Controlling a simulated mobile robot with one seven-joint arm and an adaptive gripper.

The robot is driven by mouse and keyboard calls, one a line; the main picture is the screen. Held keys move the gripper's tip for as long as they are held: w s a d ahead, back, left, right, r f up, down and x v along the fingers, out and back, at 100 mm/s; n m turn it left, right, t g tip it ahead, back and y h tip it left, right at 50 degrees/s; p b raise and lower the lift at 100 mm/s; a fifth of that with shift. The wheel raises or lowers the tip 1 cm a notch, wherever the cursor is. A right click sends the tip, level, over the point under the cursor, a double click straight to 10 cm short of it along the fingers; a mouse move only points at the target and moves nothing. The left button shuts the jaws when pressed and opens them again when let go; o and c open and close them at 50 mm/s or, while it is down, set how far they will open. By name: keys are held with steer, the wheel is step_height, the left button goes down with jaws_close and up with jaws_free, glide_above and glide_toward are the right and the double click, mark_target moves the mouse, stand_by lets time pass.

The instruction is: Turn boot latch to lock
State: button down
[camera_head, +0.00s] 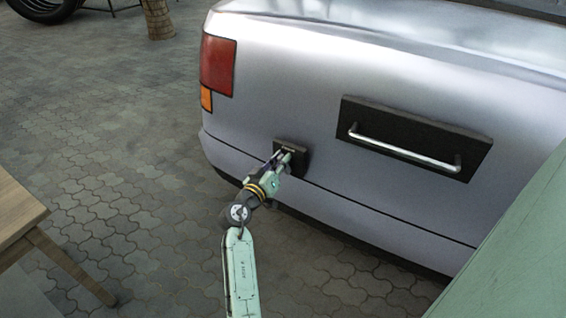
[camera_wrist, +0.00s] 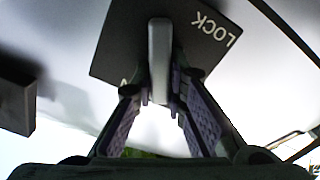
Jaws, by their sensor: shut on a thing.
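The boot latch is a grey bar (camera_wrist: 159,60) on a small dark square plate (camera_wrist: 120,42) on the back of the silver car. The word LOCK is printed on the plate, to the right of the bar in the wrist view; other lettering is mostly hidden by a finger. In the head view the plate (camera_head: 299,160) sits below and left of the boot handle. My gripper (camera_wrist: 160,92) is shut on the latch bar, one finger on each side. In the head view my gripper (camera_head: 284,160) reaches the plate from the lower left and covers the bar.
A metal handle (camera_head: 405,151) on a black panel is to the right of the latch. The red tail light (camera_head: 217,64) is above left. A wooden table (camera_head: 18,215) stands at the left edge. A pale green surface (camera_head: 520,255) fills the lower right. Paving around my arm is clear.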

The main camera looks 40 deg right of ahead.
steer(key=n, duration=0.6)
steer(key=shift+w+a+f, duration=0.15)
steer(key=shift+w+f, duration=0.15)
steer(key=shift+f, duration=0.05)
steer(key=n, duration=0.2)
steer(key=n+p, duration=0.1)
steer(key=n, duration=0.1)
steer(key=n+p, duration=0.1)
steer(key=n, duration=0.1)
steer(key=shift+w+f, duration=0.1)
steer(key=shift+f, duration=0.3)
steer(key=shift+n, duration=0.3)
steer(key=c, duration=1.6)
jaws_free()
steer(key=v, duration=1.2)
